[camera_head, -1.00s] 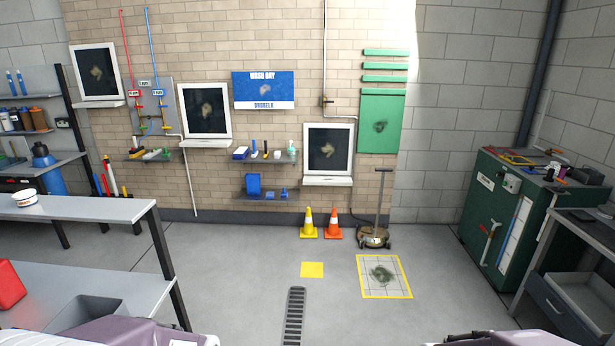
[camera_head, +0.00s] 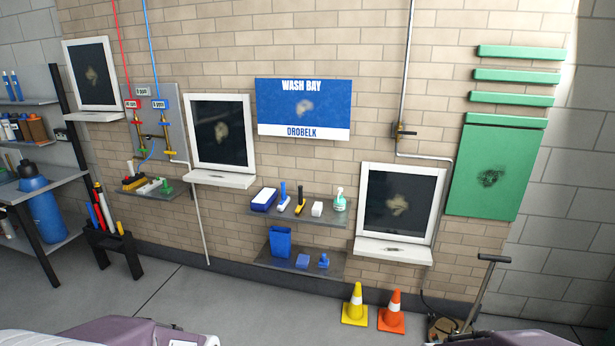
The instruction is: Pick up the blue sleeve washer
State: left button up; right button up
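Several blue things sit on the two wall shelves, and I cannot tell for sure which is the blue sleeve washer. On the lower shelf (camera_head: 270,263) are a blue upright container (camera_head: 280,242), a small blue block (camera_head: 302,260) and a small blue knobbed piece (camera_head: 323,261). On the upper shelf (camera_head: 335,216) are a blue-and-white box (camera_head: 264,199) and a blue-handled tool (camera_head: 283,194). Parts of my two arms show at the bottom edge, left and right. Neither gripper is in view.
A yellow cone (camera_head: 355,304), an orange cone (camera_head: 391,312) and a wheeled floor machine (camera_head: 447,327) stand by the wall at right. A black rack of coloured tubes (camera_head: 112,249) stands at left. The floor (camera_head: 220,305) before the lower shelf is clear.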

aim_at(286, 199)
jog(key=i+j, duration=0.15)
jog(key=i, duration=0.55)
jog(key=i+j+u, duration=0.15)
jog(key=i, duration=0.55)
jog(key=i+j+z, duration=1.1)
jog(key=j+z, duration=0.2)
jog(key=i+j+z, duration=0.15)
jog(key=j+z, duration=0.15)
jog(key=j, duration=0.25)
